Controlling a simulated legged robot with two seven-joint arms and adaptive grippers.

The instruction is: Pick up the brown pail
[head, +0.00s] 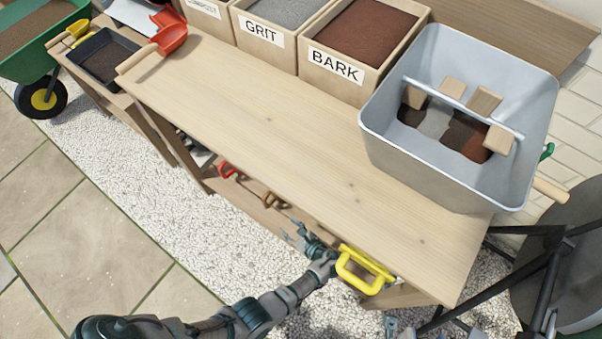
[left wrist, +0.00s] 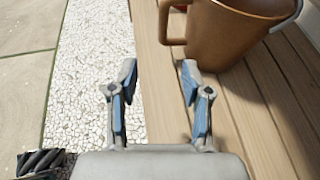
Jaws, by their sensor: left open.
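The brown pail (left wrist: 232,38) stands on a slatted wooden shelf in the left wrist view, at the upper right. Its side handle (left wrist: 170,28) juts left, ahead of the gap between my fingers. My left gripper (left wrist: 158,76) is open and empty, short of the handle and apart from it. In the head view the left gripper (head: 292,231) is beside the bench's front edge, and only a brown handle (head: 272,200) shows beyond it; the bench top hides the rest. Grey parts at the bottom edge may be my right gripper (head: 430,332); its jaws are unclear.
A yellow handle (head: 365,270) sticks out close beside my left wrist, and a red handle (head: 228,171) lies farther left. The bench top (head: 300,150) overhangs the shelf. A grey tub (head: 440,165) stands on it. White gravel (head: 130,165) in front is clear.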

